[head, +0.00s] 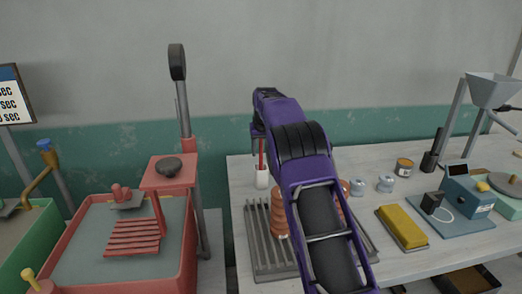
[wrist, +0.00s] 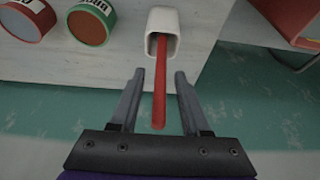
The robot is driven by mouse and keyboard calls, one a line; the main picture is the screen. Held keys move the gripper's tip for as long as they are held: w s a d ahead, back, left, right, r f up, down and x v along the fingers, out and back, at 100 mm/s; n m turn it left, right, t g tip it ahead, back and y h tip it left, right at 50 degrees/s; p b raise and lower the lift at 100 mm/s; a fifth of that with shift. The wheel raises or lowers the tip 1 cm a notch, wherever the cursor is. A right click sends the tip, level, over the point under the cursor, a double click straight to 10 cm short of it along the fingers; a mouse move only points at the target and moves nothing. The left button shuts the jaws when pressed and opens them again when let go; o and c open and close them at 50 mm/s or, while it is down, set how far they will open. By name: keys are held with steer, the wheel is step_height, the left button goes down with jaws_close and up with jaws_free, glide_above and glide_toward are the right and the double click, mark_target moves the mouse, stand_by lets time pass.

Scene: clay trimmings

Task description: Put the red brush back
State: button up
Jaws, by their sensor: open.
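The red brush (head: 262,153) stands in a white cup (head: 262,180) at the table's back left. In the wrist view its thin red handle (wrist: 160,95) sticks out of the white cup (wrist: 163,20); the brush's other end is hidden inside. My gripper (wrist: 159,75) is open, with one finger on each side of the handle and a gap on both sides. The handle's free end lies between the fingers, towards the palm. In the head view my gripper (head: 261,136) is above the cup, partly hidden by my wrist.
A grey slatted rack (head: 258,240) with a stack of orange-brown pieces (head: 279,215) lies in front of the cup, partly behind my arm. Two round labelled cans (wrist: 92,22) show in the wrist view. A red stand (head: 170,180) and tray are at left.

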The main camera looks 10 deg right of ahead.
steer(key=v, duration=1.7)
steer(key=shift+s+d, duration=0.2)
steer(key=shift+r, duration=0.1)
